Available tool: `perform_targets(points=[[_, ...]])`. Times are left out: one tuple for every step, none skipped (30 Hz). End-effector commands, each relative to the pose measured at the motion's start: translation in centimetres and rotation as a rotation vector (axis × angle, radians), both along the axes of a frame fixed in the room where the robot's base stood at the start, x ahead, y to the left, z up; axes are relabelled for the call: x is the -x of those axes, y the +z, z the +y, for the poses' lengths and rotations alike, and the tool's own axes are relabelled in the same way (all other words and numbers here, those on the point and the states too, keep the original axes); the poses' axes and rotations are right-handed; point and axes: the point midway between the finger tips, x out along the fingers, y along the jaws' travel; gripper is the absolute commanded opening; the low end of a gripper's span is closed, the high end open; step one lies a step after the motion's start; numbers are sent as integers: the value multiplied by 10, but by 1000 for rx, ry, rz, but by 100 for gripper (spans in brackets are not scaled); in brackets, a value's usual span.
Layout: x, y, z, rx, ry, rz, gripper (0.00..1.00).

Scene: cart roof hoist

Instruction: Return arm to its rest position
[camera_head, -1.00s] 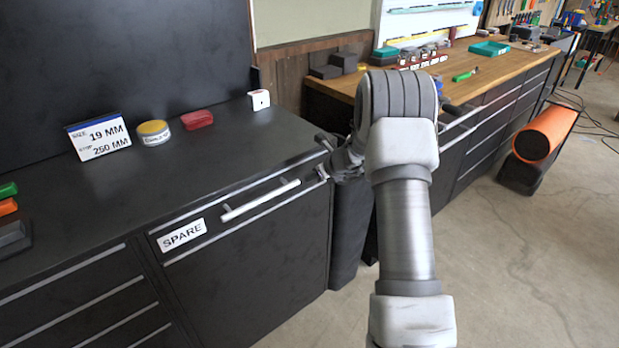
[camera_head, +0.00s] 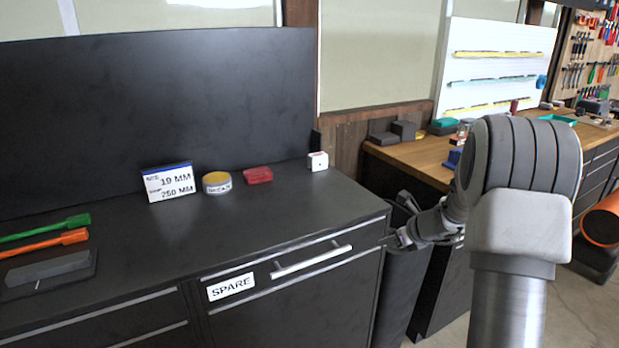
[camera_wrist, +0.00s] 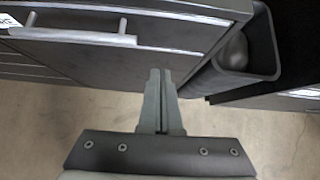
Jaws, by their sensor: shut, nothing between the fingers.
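My gripper (camera_head: 391,241) is at the right front corner of the black cabinet, near the end of the SPARE drawer. The wrist view shows its two fingers (camera_wrist: 160,76) together and empty, pointing at the cabinet front. I cannot tell whether the tips touch the cabinet. My arm is bent, with its large grey elbow at the right of the head view. The SPARE drawer (camera_head: 225,305) is shut; its bar handle (camera_head: 312,262) lies left of my gripper and also shows in the wrist view (camera_wrist: 75,36).
The black worktop (camera_head: 130,240) holds a 19 MM sign (camera_head: 168,182), a yellow-lidded tin (camera_head: 217,183), a red case (camera_head: 257,175) and a white block (camera_head: 317,161). A dark bin (camera_wrist: 262,50) stands right of the cabinet. A wooden bench (camera_head: 425,160) is beyond. Open floor (camera_head: 575,310) shows at right.

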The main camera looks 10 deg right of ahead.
Motion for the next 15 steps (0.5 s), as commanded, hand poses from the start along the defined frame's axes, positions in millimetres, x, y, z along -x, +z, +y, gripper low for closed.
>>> perform_targets(points=[[2,9,7,21,34,-9,0],[3,15,12,38,60,-16,0],[7,25,20,69,108,-27,0],[11,33,28,96,152,-36,0],[15,43,36,129,201,-48,0],[23,55,48,176,272,-62,0],[29,65,57,216,330,-76,0],[36,74,66,255,389,-88,0],[46,86,78,307,468,-104,0],[54,94,86,348,525,-117,0],[62,102,94,388,584,-129,0],[73,112,105,440,661,-146,0],[82,119,112,480,717,-158,0],[91,126,119,522,775,-170,0],[103,134,128,575,850,-186,0]])
